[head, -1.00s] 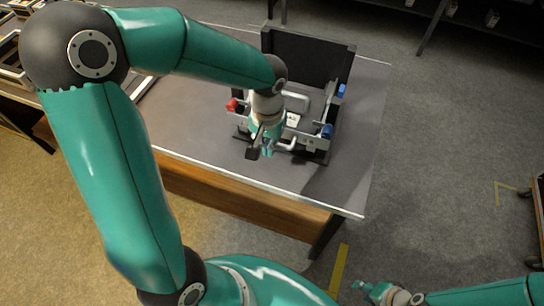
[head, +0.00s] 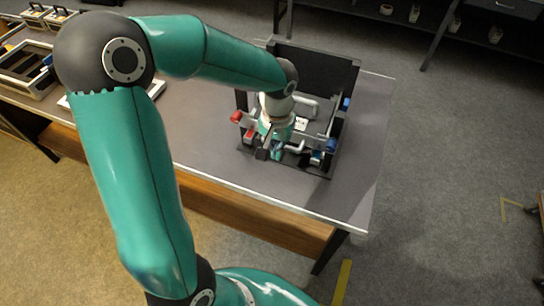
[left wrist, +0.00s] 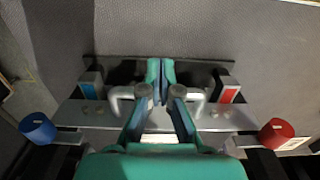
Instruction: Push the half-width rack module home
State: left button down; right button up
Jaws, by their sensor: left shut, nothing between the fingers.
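The half-width rack module shows in the left wrist view as a grey metal front plate (left wrist: 208,122) with a pale handle at each side of my fingers. My left gripper (left wrist: 160,72) is shut and empty between the two handles, over the plate. I cannot tell whether it touches the plate. In the head view my left gripper (head: 268,153) points down at the near side of the black rack frame (head: 322,75) on the table. My left wrist hides much of the module there, so its depth in the frame cannot be judged. My right gripper is out of view.
A red knob (left wrist: 277,133) and a blue knob (left wrist: 38,128) flank the plate. The grey table (head: 205,140) is clear left of the frame and at its right front. Trays (head: 25,68) lie at the far left. Dark shelving (head: 450,30) stands behind.

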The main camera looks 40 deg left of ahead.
pick_arm(q)
jog(key=s+d+r, duration=0.1)
jog(key=s+r, duration=0.2)
jog(key=r, duration=0.6)
jog(key=shift+s+d+r, duration=0.15)
jog(key=shift+r, duration=0.2)
